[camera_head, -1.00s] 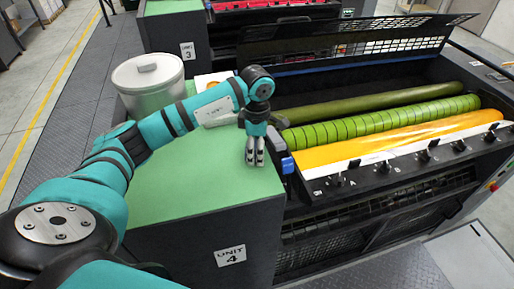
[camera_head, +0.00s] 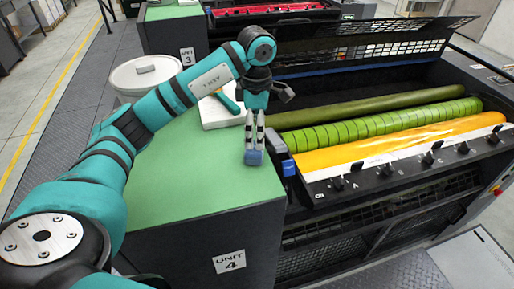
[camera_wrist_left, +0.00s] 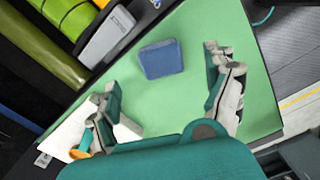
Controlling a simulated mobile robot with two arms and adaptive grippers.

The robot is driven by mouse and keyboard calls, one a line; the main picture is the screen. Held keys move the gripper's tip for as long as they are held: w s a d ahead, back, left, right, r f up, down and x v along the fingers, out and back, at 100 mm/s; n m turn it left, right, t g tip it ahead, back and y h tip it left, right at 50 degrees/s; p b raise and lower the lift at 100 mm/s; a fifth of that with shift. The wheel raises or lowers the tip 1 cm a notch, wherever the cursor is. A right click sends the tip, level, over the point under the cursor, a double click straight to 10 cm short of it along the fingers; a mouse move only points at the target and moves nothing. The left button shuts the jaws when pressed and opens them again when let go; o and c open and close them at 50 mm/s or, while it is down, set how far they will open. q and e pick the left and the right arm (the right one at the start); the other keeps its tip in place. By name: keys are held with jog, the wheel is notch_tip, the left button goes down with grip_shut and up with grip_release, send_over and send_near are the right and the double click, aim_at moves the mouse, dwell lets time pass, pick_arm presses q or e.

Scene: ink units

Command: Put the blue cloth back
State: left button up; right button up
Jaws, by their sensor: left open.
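The blue cloth (camera_head: 253,157) is a small folded block lying on the green top (camera_head: 190,190) of unit 4, near the ink rollers. It also shows in the left wrist view (camera_wrist_left: 161,59), flat and clear on the green surface. My left gripper (camera_head: 255,131) is above the cloth and points down at it. In the left wrist view the left gripper's fingers (camera_wrist_left: 169,80) are spread wide with nothing between them, and the cloth lies beyond them, untouched. My right gripper is in neither view.
The ink trough with green and orange rollers (camera_head: 390,140) lies to the right. The front of the green top is clear.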

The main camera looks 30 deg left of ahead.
pick_arm(q)
notch_tip(320, 180, up, 4)
jog(key=shift+r, duration=0.1)
